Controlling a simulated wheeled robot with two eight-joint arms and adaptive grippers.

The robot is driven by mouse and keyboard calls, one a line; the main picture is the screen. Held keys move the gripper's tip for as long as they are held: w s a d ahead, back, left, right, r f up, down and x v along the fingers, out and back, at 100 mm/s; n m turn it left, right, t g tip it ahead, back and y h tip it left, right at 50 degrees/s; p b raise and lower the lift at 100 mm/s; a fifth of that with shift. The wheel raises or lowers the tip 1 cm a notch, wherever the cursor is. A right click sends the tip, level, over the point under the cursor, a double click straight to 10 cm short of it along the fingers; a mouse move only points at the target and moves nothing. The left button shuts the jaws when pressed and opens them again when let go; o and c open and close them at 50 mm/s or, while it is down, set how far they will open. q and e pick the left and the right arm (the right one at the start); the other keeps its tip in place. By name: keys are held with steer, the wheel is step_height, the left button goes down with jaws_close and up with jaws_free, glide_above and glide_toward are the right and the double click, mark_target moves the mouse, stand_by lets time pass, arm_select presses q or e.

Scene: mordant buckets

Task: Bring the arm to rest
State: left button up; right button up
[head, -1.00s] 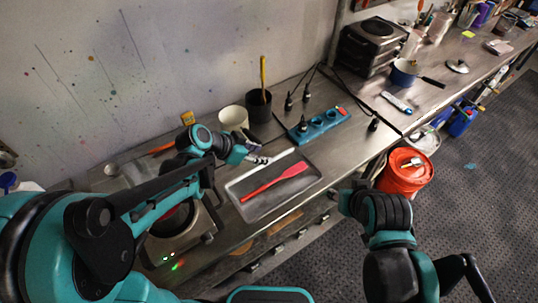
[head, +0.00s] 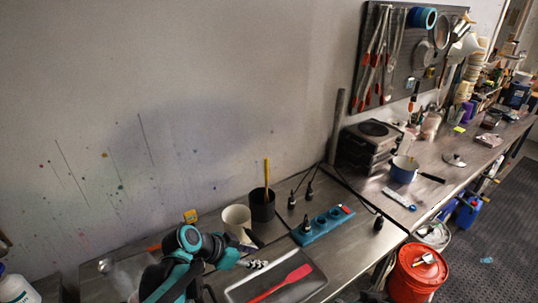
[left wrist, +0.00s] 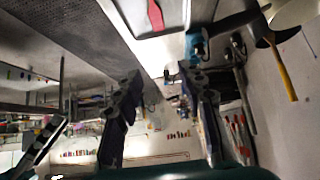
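A white cup (head: 236,219) and a black pot (head: 261,204) with a yellow handle stand behind the gripper. A blue rack (head: 322,226) is to the right. An orange bucket (head: 417,272) stands on the floor at the bench's front.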

arm_select(q)
steer(key=s+a+f+n+y+b, duration=0.2)
steer(key=s+a+f+n+b, duration=0.1)
steer(key=s+b, duration=0.1)
steer(key=s+a+f+n+t+y+b, duration=0.1)
steer(key=s+a+f+n+y+b, duration=0.1)
steer(key=s+a+f+n+b, duration=0.1)
steer(key=s+a+f+n+y+b, duration=0.3)
steer(key=s+a+n+b, duration=0.1)
steer(key=s, duration=0.2)
steer(key=shift+s+a+f+t+b, duration=0.25)
steer(key=shift+s+f+t+b, duration=0.1)
steer(key=shift+s+f+t, duration=0.05)
steer(key=shift+s+a+n, duration=0.2)
steer(key=shift+a+n, duration=0.05)
steer(key=shift+n, duration=0.15)
